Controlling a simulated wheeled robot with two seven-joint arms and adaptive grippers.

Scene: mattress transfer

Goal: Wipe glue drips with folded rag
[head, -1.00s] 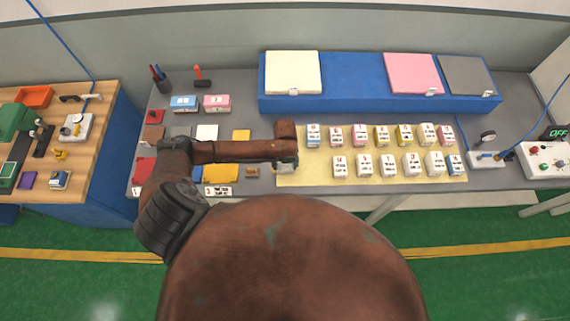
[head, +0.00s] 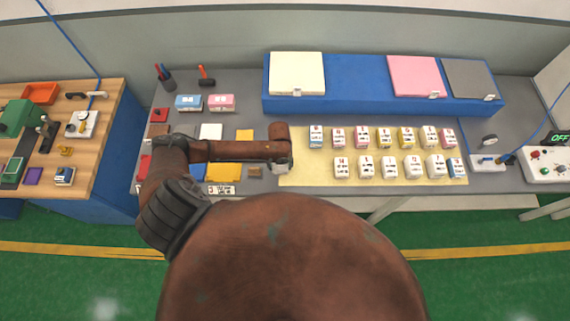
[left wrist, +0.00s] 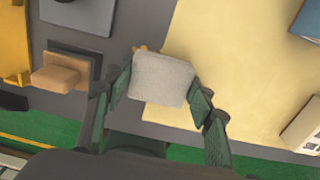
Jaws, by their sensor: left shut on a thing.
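My left gripper (left wrist: 162,90) is shut on a light grey folded rag (left wrist: 164,78), which sits between its two green fingers. The rag is over the left edge of the pale yellow mat (left wrist: 215,50), partly over the grey table. In the head view, the rag (head: 281,169) shows as a small pale patch under my left arm's end, at the mat's left edge. A small yellowish bit (left wrist: 141,48) shows at the rag's far edge; I cannot tell whether it is glue. Whether the rag touches the surface is unclear. My right gripper is out of view.
Several small white-sided blocks stand in two rows on the mat. A tan block (left wrist: 60,78) lies left of the gripper. A blue platform (head: 340,84) with cream, pink and grey slabs stands behind. Coloured pieces lie around my left arm. A wooden bench (head: 90,150) is farther left.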

